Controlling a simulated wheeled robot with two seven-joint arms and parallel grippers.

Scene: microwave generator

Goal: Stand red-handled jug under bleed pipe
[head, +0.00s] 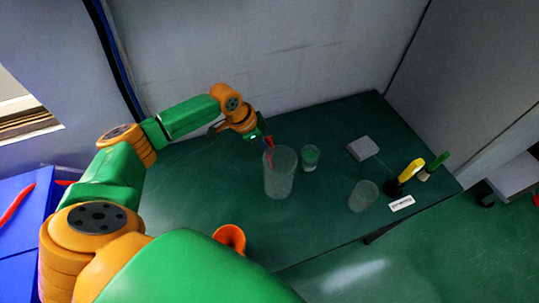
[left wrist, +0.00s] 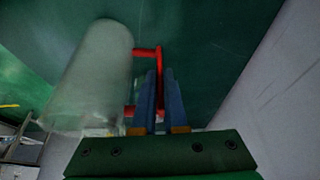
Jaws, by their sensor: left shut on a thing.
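The red-handled jug (head: 279,176) is a tall clear vessel near the middle of the green table in the head view. In the left wrist view the jug (left wrist: 92,75) fills the left side, with its red handle (left wrist: 161,58) toward the gripper. My left gripper (head: 265,143) reaches it from behind and to the left. In the left wrist view its blue fingers (left wrist: 159,98) are shut on the red handle. The jug looks about upright; I cannot tell whether its base touches the table. I cannot make out a bleed pipe. My right gripper is not in view.
A small clear cup (head: 310,158) stands just right of the jug. Another clear vessel (head: 363,196) stands farther right. A grey block (head: 363,148), a yellow-handled item (head: 410,170), a green-handled item (head: 438,162) and a white label (head: 402,203) are at the right. The table's left part looks clear.

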